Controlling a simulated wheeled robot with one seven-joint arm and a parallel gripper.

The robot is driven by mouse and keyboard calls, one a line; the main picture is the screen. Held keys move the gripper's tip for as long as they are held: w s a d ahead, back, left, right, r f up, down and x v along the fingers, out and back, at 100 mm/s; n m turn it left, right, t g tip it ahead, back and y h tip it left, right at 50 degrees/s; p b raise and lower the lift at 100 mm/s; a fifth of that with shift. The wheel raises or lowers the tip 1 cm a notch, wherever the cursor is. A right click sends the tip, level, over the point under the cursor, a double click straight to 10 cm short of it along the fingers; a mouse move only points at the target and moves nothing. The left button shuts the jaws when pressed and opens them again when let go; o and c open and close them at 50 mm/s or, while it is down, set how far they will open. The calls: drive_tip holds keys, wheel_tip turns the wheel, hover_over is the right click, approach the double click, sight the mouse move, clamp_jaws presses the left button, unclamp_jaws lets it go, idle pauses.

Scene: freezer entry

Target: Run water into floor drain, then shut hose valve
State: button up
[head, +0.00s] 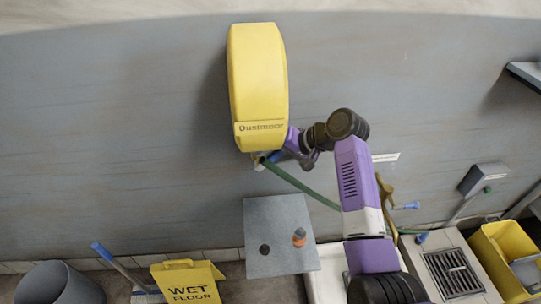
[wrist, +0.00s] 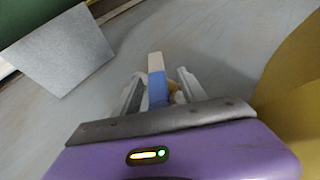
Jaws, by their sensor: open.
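The yellow hose reel (head: 258,75) hangs on the grey wall, and a green hose (head: 305,187) runs from its underside down to the right. My gripper (head: 268,158) is just below the reel, small and partly hidden in the head view. In the wrist view my gripper (wrist: 160,88) is open, with a blue piece with a pale tip (wrist: 157,78) between its fingers; I cannot tell if they touch it. A brass fitting (head: 386,190) with a blue handle (head: 406,206) is on the wall behind my arm, partly hidden. The floor drain grate (head: 452,272) is at the lower right.
A grey panel (head: 275,225) with two small items stands below the reel. A yellow wet floor sign (head: 187,283), grey bin (head: 58,286) and blue-handled tool (head: 115,262) are lower left. A yellow bucket (head: 500,255) is right of the drain. The left wall is clear.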

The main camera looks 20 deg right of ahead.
drive_tip(key=shift+d, duration=0.1)
drive_tip(key=b+v, duration=0.1)
drive_tip(key=v, duration=0.6)
drive_tip(key=shift+s+d+r, duration=0.15)
drive_tip(key=shift+d+r, duration=0.05)
drive_tip(key=shift+r, duration=0.05)
drive_tip(key=shift+s, duration=0.15)
idle(0.3)
